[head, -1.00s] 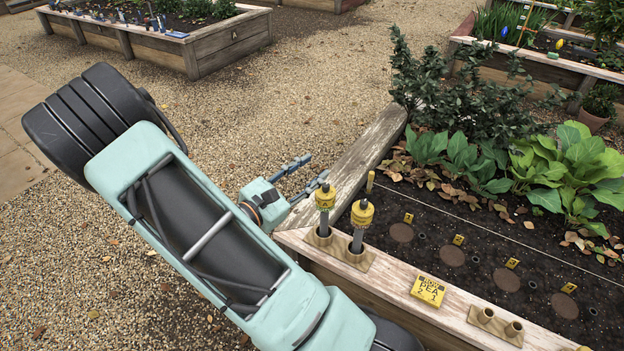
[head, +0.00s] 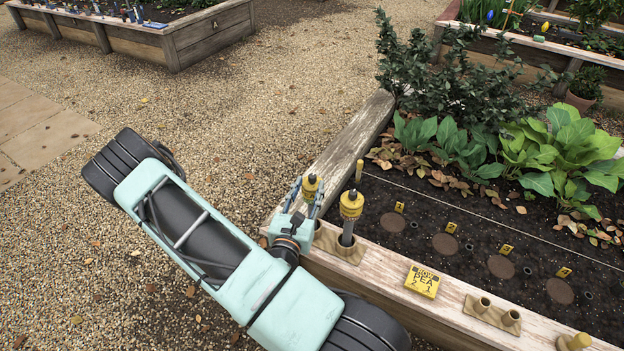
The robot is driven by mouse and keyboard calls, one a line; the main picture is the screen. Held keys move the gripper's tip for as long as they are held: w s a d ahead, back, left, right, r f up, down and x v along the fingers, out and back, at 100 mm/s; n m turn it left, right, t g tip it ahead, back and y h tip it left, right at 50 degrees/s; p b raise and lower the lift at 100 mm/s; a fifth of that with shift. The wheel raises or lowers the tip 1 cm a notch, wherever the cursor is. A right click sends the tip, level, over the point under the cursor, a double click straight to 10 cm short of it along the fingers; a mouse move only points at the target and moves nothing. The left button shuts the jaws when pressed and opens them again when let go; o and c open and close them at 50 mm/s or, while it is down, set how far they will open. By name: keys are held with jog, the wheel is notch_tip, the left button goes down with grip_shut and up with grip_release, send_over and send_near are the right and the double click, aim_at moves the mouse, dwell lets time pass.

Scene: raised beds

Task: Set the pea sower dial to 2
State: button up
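Two sowers with yellow heads on grey tubes stand in holders at the near left corner of the raised bed: a left sower (head: 310,184) and a right sower (head: 351,205). Which one is for peas, and their dial settings, are too small to read. My gripper (head: 306,190) is at the left sower, its two fingers apart with the yellow head showing between them. Contact cannot be seen. The gripper hides most of the left sower's tube. A yellow sign (head: 423,281) on the bed's front edge reads "ROW PEA 2 1".
A wooden block with two empty sockets (head: 492,313) sits right of the sign. A short yellow-brown peg (head: 359,170) stands behind the sowers. Soil with brown discs (head: 445,243), small yellow markers and leafy plants (head: 566,150) lies beyond. Open gravel (head: 235,110) is at left.

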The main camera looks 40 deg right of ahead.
aim_at(311, 181)
jog(key=shift+x, duration=2.15)
jog(key=shift+c, duration=0.4)
grip_shut()
